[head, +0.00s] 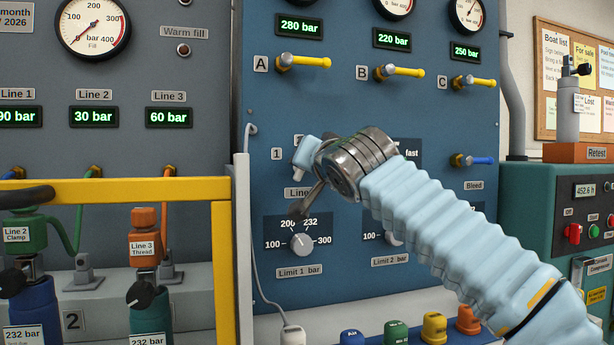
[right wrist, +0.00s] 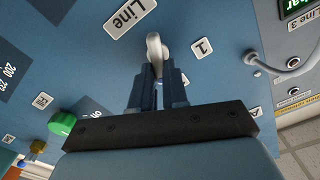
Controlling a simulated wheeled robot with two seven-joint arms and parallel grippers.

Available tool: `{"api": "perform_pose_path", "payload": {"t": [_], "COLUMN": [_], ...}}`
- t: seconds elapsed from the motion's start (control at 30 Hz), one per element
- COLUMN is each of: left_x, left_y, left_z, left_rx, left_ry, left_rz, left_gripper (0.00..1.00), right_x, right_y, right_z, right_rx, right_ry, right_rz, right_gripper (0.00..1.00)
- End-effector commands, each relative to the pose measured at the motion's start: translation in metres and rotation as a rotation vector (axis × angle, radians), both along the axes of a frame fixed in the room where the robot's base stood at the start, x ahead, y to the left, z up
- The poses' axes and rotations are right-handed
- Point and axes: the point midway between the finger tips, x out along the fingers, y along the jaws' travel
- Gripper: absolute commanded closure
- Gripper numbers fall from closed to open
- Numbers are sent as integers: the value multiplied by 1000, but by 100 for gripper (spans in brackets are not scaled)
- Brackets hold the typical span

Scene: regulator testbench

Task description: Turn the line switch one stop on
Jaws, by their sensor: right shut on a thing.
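The line switch (right wrist: 154,44) shows in the right wrist view as a pale grey lever on the blue panel, between the "Line" label (right wrist: 130,18) and the "1" label (right wrist: 201,46). My right gripper (right wrist: 156,72) is shut on it, its two dark fingers close together around the lever's near end. In the head view my right arm comes in from the right, and its gripper (head: 304,160) is at the panel beside the "1" label (head: 277,154). There the wrist and gripper hide most of the switch and its position marks. My left gripper is not in view.
Below is the Limit 1 dial (head: 302,244); the Limit 2 dial (head: 392,238) is partly behind my arm. Yellow valve levers A (head: 310,62), B (head: 405,72) and C (head: 478,83) are above. A yellow rail (head: 115,190) stands at left.

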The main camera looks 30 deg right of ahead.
Motion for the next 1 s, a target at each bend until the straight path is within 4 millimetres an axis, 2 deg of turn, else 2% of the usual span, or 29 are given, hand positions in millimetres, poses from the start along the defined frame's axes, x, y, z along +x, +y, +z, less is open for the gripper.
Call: {"api": "perform_pose_path", "payload": {"t": [0.03, 0.1, 0.5, 1.0], "left_x": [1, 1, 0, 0], "left_y": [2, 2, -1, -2], "left_z": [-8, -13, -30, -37], "left_rx": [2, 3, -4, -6], "left_ry": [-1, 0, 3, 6], "left_rz": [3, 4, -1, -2], "left_gripper": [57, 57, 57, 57], "right_x": [0, 0, -1, -1], "right_y": [-1, -1, -5, -7], "right_z": [-5, -4, -6, -6], "right_rx": [44, 110, 429, 596], "right_ry": [-10, -27, -103, -142], "right_rz": [0, 1, 0, -1], "right_gripper": [100, 100, 100, 100]}}
